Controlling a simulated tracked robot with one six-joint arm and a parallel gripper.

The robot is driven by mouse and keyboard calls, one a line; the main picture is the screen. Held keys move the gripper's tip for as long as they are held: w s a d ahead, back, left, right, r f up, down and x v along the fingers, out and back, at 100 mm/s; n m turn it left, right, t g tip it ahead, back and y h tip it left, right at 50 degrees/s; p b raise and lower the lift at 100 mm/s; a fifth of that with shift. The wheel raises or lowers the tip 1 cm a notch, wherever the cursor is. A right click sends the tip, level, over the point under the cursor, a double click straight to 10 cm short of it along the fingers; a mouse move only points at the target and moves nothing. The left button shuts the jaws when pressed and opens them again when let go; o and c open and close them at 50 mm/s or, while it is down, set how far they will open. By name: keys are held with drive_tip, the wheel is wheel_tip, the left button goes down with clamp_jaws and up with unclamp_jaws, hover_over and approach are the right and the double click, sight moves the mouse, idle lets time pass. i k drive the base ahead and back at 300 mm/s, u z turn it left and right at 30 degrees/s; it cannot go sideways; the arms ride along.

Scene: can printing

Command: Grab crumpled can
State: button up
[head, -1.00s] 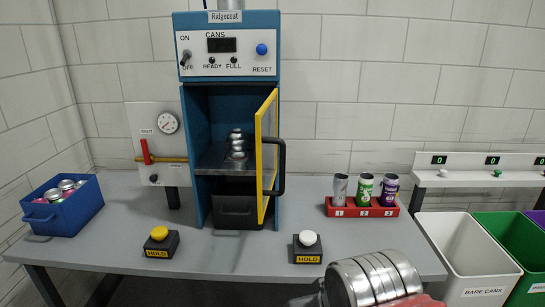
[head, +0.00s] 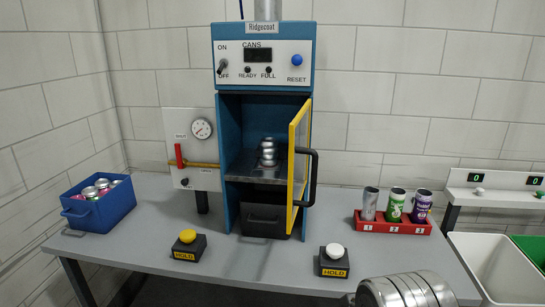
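The crumpled can (head: 268,152) is a silver, dented can standing upright inside the blue machine (head: 225,160), on its inner shelf (head: 243,168). The machine's yellow-framed door (head: 298,150) stands open, swung out to the right of the opening. My gripper's fingers are not visible.
A blue bin (head: 98,207) of cans stands at the left. Yellow (head: 188,237) and white (head: 335,251) button boxes sit along the table's front. A red rack (head: 392,226) holds three cans at right. The door's black handle (head: 313,178) juts out. Bins (head: 496,262) stand beyond the table.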

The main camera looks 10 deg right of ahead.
sight(268, 154)
drive_tip(key=k, duration=0.65)
drive_tip(key=u, duration=0.2)
drive_tip(key=i, duration=0.55)
drive_tip(key=u, duration=0.7)
drive_tip(key=i, duration=0.7)
drive_tip(key=u, duration=0.55)
drive_tip(key=i, duration=0.55)
drive_tip(key=u, duration=0.25)
